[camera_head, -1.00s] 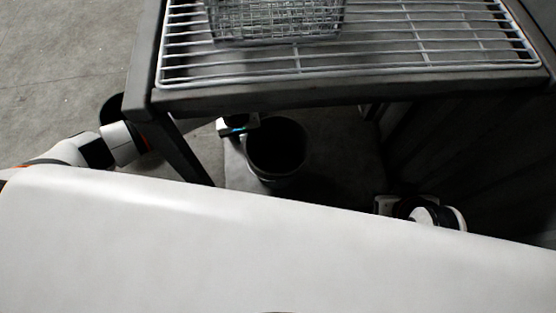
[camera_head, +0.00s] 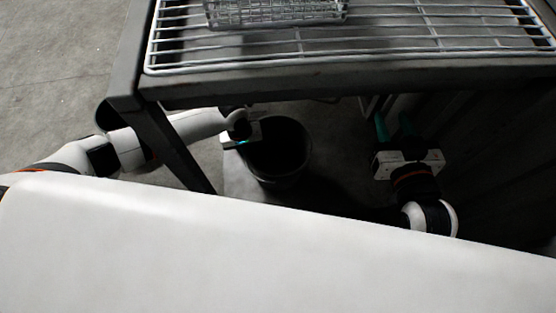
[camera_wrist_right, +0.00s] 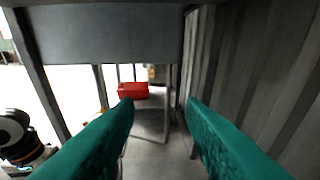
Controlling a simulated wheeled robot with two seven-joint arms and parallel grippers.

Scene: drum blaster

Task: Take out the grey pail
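The grey pail (camera_head: 281,160) stands on the floor under the rack in the head view, dark inside, its round mouth facing up. My left gripper (camera_head: 243,142) is at the pail's left rim, with a bit of teal finger showing. Whether its fingers are closed on the rim cannot be made out. My right gripper (camera_head: 393,126) is to the right of the pail, apart from it, with two teal fingers spread and nothing between them. The right wrist view also shows these fingers (camera_wrist_right: 160,105) wide apart. The pail is not clearly seen there.
A wire rack top (camera_head: 400,42) on a dark frame holds a wire basket (camera_head: 275,12) above the pail. A rack leg (camera_head: 172,145) stands left of it. A ribbed dark wall (camera_wrist_right: 245,65) runs along the right. A red box (camera_wrist_right: 133,90) is farther off.

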